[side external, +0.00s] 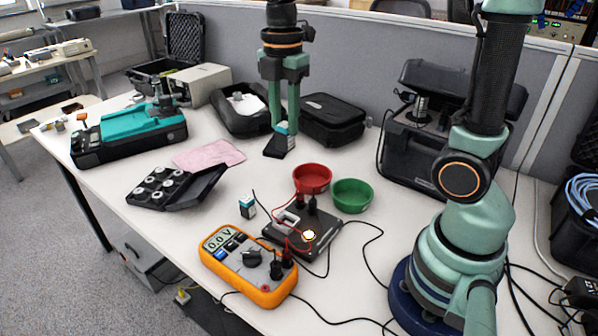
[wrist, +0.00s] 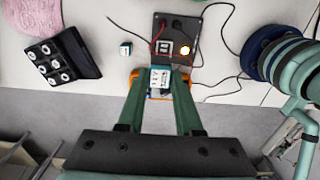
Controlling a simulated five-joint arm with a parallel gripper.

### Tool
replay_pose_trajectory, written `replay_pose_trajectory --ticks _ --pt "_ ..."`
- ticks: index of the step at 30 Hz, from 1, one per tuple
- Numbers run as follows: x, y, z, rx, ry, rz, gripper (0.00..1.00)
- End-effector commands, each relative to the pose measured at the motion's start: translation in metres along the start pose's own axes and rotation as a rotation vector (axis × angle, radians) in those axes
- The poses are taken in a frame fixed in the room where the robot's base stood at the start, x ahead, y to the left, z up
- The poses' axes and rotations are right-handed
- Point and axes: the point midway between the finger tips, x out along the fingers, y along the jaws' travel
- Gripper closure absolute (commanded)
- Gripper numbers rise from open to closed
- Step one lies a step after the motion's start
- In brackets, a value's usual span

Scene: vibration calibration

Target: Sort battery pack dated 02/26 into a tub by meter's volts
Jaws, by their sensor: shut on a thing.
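My gripper (side external: 285,122) is shut on a white-and-teal battery pack (side external: 282,128), held above the table toward the back. The wrist view shows that pack (wrist: 160,78) between the fingertips; its print is too small to read. A second similar pack (side external: 247,206) stands on the table left of the black test fixture (side external: 322,232). The fixture has a lit lamp and red and black leads. The orange meter (side external: 225,267) in front reads 0.0 V. A red tub (side external: 312,180) and a green tub (side external: 352,196) stand behind the fixture; both look empty.
An open black case with round-topped cells (side external: 160,187) lies left, near a pink cloth (side external: 208,154). A small black block (side external: 276,151) shows just below the held pack. Black cases line the back. Cables run across the table's front right.

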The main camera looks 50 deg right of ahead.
Motion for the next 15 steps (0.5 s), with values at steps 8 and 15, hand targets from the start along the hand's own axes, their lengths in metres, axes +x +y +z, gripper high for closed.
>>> replay_pose_trajectory --ticks 8,15 --pt "0.064 0.022 0.088 0.011 0.002 -0.007 1.0" --pt "0.104 0.02 0.142 0.005 0.001 -0.003 1.0"
